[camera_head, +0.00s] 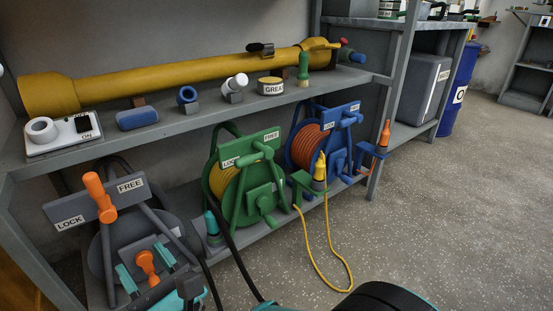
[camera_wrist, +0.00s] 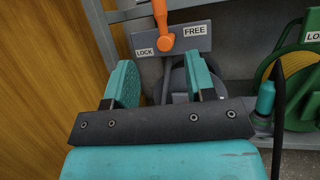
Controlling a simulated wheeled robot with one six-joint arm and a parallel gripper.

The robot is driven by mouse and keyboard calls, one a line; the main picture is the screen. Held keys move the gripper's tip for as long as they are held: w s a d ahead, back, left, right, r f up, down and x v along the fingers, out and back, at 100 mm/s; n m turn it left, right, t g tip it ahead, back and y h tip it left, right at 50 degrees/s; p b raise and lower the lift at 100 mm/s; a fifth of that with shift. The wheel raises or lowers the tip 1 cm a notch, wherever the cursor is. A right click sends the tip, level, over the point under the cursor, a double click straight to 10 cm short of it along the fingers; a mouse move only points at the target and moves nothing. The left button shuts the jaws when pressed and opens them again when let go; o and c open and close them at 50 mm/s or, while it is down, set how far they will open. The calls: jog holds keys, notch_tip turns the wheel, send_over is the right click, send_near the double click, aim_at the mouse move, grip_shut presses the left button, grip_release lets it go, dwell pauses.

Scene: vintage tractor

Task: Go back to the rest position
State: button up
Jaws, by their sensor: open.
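My gripper (camera_head: 144,267) is at the lower left of the head view, in front of the grey hose reel (camera_head: 113,247). Its two teal fingers stand apart. In the wrist view my gripper (camera_wrist: 162,80) is open, with nothing seen held between the fingers. The grey reel's orange lever (camera_head: 99,196) stands upright by the LOCK/FREE plate (camera_head: 70,222). The lever also shows above the fingers in the wrist view (camera_wrist: 162,22). An orange handle (camera_head: 147,262) appears between the fingers in the head view; I cannot tell whether they touch it.
A green reel (camera_head: 262,185) and a blue reel (camera_head: 341,119) stand to the right on the lower shelf. A yellow hose (camera_head: 308,254) loops onto the floor. The upper shelf (camera_head: 200,118) overhangs the reels. A wooden panel (camera_wrist: 45,90) is close on the left. Open floor (camera_head: 440,210) lies right.

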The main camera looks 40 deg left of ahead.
jog(key=w+d+r+n+g+h+p, duration=0.2)
jog(key=w+r+n, duration=0.4)
jog(key=r+n, duration=0.15)
jog(key=w+d+r+n+g+h+p, duration=0.1)
jog(key=w+d+r+n+g, duration=0.15)
jog(key=w+r+n, duration=0.45)
jog(key=w+d+r+n+t+h+p, duration=0.1)
jog(key=w+d+r+n+h+p, duration=0.15)
jog(key=d, duration=0.45)
jog(key=w+d+r+n+t+h+p, duration=0.1)
jog(key=w+d+r+n+t+h, duration=0.2)
jog(key=d, duration=0.4)
jog(key=s+d+n+h+p, duration=0.1)
jog(key=d+n+h, duration=0.15)
jog(key=d, duration=0.85)
jog(key=s+d+n+t+h+p, duration=0.1)
jog(key=d+h, duration=0.3)
jog(key=d, duration=0.6)
jog(key=s+d+n+h+p, duration=0.1)
jog(key=d+n+h, duration=0.15)
jog(key=d, duration=0.85)
notch_tip(320, 180, up, 38)
jog(key=m+p, duration=0.1)
jog(key=p, duration=3.7)
jog(key=shift+r+h, duration=0.15)
jog(key=shift+h, duration=0.3)
